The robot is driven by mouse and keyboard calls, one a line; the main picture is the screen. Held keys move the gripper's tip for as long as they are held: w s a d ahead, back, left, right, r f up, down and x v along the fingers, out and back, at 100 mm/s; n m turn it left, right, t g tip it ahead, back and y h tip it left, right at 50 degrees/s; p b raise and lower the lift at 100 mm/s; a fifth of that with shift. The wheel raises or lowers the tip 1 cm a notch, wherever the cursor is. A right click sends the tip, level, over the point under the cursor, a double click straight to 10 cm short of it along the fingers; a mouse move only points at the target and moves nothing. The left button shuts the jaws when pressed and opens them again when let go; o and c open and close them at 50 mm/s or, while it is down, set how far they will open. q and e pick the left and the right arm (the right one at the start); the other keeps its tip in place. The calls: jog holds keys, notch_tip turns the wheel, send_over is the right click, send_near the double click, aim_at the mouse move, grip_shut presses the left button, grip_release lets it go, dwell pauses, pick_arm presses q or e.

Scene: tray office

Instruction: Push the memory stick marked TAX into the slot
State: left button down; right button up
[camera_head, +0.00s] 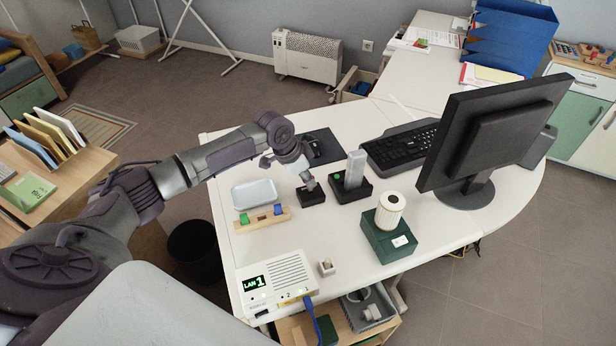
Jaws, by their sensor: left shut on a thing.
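My left gripper (309,184) is shut, pointing down just above a small black box (312,196) on the white desk. What it holds, apparently a memory stick, is mostly hidden by the fingers; no TAX marking can be read. I cannot tell whether its tip is in a slot of the box or just above. A wooden holder (262,222) to the left carries a green stick (244,218) and a blue stick (278,209), with a gap between them. My right gripper is not in view.
A black stand (364,194) with an upright grey block (355,169) is close right of the small box. A white tray (255,194) lies left. A green box (389,237) bears a white roll (390,210). A LAN unit (276,284) sits at the front; a monitor (495,135) stands right.

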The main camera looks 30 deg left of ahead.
pick_arm(q)
jog(key=shift+f, duration=0.25)
dwell(0.8)
jog(key=shift+p, duration=0.5)
jog(key=shift+f, duration=0.25)
dwell(1.2)
jog(key=shift+p, duration=0.45)
jog(key=shift+f, duration=0.3)
dwell(0.6)
dwell(1.4)
jog(key=c, duration=1.2)
grip_release()
